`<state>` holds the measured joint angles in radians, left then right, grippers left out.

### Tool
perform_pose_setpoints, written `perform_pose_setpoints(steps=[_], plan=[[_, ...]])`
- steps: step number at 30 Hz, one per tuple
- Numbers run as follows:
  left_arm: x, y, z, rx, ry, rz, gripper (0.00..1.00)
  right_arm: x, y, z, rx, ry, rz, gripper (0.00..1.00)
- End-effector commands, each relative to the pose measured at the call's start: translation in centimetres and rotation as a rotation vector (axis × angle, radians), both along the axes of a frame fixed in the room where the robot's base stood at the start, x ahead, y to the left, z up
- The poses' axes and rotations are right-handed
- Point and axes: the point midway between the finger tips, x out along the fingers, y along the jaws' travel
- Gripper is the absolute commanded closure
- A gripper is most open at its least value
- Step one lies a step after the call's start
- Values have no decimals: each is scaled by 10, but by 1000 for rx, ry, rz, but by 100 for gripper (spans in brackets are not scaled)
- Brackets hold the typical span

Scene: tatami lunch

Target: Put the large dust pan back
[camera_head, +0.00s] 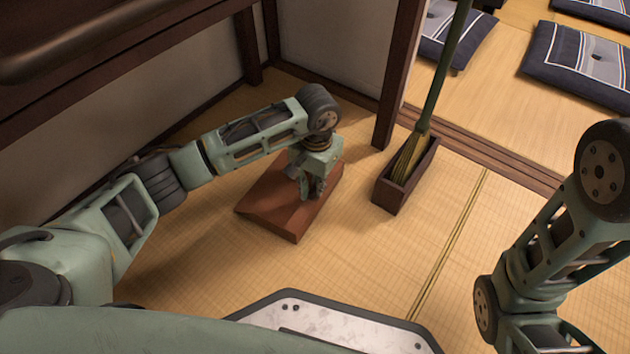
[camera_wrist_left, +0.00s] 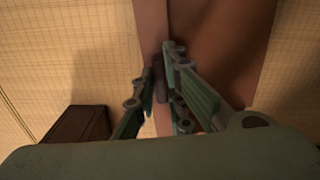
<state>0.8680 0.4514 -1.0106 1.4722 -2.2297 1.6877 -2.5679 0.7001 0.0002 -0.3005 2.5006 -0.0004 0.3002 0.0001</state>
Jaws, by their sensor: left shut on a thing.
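The large dust pan (camera_head: 272,215) is a reddish-brown, flat, wedge-shaped piece low over the tatami in the head view. I cannot tell if it touches the floor. My left gripper (camera_head: 309,189) is above its right part and shut on it. In the left wrist view, the left gripper's fingers (camera_wrist_left: 165,85) close on a narrow edge or handle of the dust pan (camera_wrist_left: 225,45); the exact grip is dark. My right gripper is outside the views; only part of my right arm shows at the right.
A dark wooden box (camera_head: 391,194) holding an upright green-handled broom (camera_head: 430,105) stands just right of the dust pan. The box also shows in the left wrist view (camera_wrist_left: 78,128). A wooden post (camera_head: 397,85) and wall are behind. Floor cushions (camera_head: 575,65) lie farther back. Tatami in front is clear.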

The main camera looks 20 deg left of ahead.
Motion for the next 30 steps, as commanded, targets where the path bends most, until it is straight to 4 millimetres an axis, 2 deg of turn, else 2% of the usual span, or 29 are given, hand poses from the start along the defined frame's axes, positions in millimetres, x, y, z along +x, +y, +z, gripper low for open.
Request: perform_pose_setpoints(steps=[10,11,18,26,30], plan=[[0,0,-3,0,-1,0,100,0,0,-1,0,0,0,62],[0,0,-3,0,-1,0,87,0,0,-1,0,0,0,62],[0,0,-3,0,0,0,67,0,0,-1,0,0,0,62],[0,0,-4,0,1,0,67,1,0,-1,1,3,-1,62],[1,0,6,0,-2,-1,67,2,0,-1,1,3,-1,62]])
